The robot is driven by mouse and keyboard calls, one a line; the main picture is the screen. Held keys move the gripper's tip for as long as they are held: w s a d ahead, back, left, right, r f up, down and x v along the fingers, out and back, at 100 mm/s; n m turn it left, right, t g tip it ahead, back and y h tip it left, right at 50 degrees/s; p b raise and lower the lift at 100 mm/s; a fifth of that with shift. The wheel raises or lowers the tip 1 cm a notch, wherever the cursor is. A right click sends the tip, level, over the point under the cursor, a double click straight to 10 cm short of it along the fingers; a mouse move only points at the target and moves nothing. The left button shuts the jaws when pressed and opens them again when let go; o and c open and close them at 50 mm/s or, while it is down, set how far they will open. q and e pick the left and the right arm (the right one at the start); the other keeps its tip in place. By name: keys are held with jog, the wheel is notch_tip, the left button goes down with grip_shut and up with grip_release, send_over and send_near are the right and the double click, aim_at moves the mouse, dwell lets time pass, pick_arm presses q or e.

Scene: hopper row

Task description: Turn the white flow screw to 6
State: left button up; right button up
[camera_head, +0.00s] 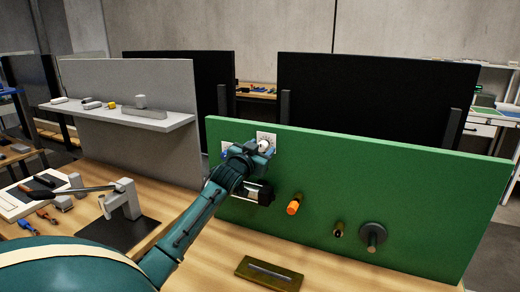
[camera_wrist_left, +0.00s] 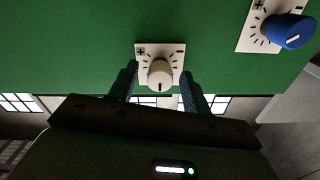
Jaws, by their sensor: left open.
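The white flow screw (camera_head: 263,146) is a round white knob on a square white dial plate (camera_head: 267,136), on the green panel. In the left wrist view the white screw (camera_wrist_left: 159,74) shows a dark pointer line facing the picture's bottom. Its plate (camera_wrist_left: 151,49) has tick marks and plus and minus signs; no numbers are readable. My left gripper (camera_head: 262,149) is at the screw. In the wrist view the left gripper (camera_wrist_left: 160,84) is open, with one finger on either side of the screw. I cannot tell whether the fingers touch it. My right gripper is not in view.
A blue knob (camera_wrist_left: 290,32) on its own plate is beside the white one. The green panel (camera_head: 330,170) also carries an orange knob (camera_head: 293,207), a small brass fitting (camera_head: 338,229) and a grey round knob (camera_head: 372,237). A shallow tray (camera_head: 250,277) lies on the wooden bench.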

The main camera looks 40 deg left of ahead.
pick_arm(q)
jog(key=shift+c, duration=0.5)
jog(key=c, duration=0.9)
jog(key=m, duration=0.5)
jog(key=shift+m, duration=0.3)
jog(key=o, duration=1)
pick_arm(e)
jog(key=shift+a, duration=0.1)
pick_arm(q)
jog(key=shift+s+d+f, duration=0.1)
jog(key=shift+s+d, duration=0.05)
jog(key=shift+s, duration=0.35)
jog(key=b+v, duration=0.2)
jog(key=v, duration=1)
jog(key=shift+b, duration=0.4)
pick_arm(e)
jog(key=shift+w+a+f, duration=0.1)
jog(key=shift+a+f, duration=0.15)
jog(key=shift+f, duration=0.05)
pick_arm(q)
jog(key=shift+s, duration=0.1)
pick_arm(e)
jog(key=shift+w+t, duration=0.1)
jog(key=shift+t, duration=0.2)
